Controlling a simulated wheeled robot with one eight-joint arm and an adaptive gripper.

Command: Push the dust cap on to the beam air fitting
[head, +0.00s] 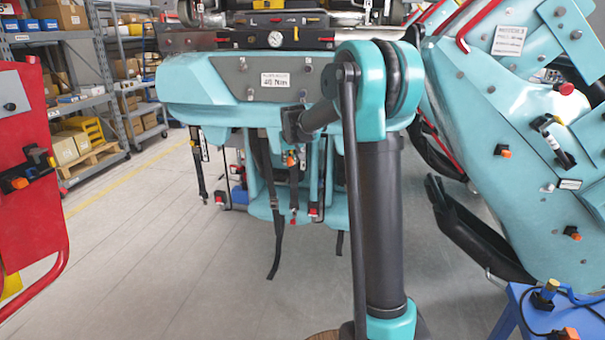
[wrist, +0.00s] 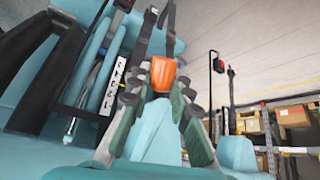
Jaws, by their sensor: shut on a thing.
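The orange dust cap (wrist: 162,75) is between the fingertips of my gripper (wrist: 160,88) in the wrist view. My gripper is shut on it, with its grey and green fingers on either side. Dark straps and teal bodywork lie behind the cap in that view. I cannot make out the beam air fitting in either view. In the head view, my arm reaches toward the underside of the teal beam (head: 205,82), and I cannot clearly make out my gripper there.
Black straps (head: 273,200) and buckles hang below the beam. A tilted teal seat panel (head: 520,95) stands at right, above a blue stand (head: 523,322). A red panel (head: 22,150) is at left, shelving (head: 75,100) behind. The left floor is clear.

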